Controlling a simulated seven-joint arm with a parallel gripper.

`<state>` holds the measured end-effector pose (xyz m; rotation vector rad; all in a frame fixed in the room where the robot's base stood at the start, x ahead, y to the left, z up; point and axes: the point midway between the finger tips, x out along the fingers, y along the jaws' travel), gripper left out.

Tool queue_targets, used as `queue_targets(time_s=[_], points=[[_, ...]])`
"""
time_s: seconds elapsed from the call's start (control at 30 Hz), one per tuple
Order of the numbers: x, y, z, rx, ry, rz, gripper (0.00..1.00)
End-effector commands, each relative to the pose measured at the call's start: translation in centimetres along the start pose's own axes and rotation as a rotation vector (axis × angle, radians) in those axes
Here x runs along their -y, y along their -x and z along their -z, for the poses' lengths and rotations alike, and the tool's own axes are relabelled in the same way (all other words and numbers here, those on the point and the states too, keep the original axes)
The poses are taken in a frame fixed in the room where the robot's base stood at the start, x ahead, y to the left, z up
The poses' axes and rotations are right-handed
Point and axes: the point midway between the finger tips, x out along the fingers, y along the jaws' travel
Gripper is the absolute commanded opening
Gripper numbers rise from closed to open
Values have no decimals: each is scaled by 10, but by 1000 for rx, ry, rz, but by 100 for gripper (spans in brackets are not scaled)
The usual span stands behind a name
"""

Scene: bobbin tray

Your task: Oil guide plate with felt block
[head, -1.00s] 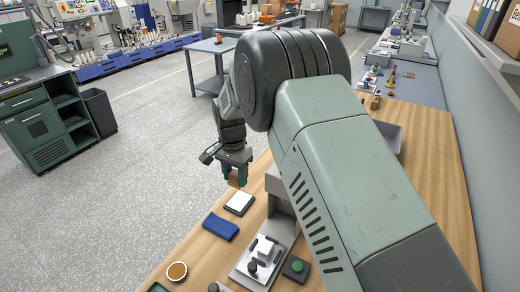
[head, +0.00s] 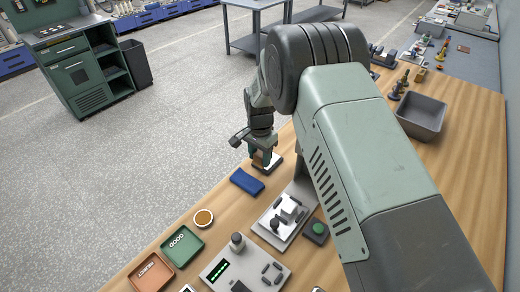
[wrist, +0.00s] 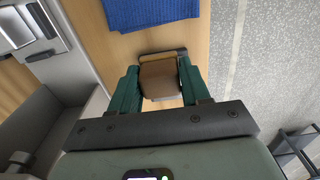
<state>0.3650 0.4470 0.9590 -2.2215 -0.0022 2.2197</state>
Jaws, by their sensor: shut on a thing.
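My gripper (head: 262,158) is shut on a brown felt block, which shows between the green fingers in the wrist view (wrist: 163,82). The block is over a small dark-rimmed pad with a white top (head: 272,165), which is partly hidden by the fingers and block. The block is very low over the pad or on it; I cannot tell if they touch.
A folded blue cloth (head: 246,181) lies beside the pad. A round dish (head: 203,218), green GOOD tray (head: 182,246) and REJECT tray (head: 151,273) line the bench edge. A green button box (head: 316,231) stands beside the fixture. A grey bin (head: 421,118) stands at the right.

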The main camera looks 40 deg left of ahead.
Motion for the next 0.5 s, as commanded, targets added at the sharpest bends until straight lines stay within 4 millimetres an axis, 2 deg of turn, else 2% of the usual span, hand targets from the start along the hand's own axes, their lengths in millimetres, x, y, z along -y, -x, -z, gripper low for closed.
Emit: queue_targets(time_s=[0.17,0.5], points=[[-1,-18,0,1,-1,-2,22],[0,-19,34,0,-3,1,22]])
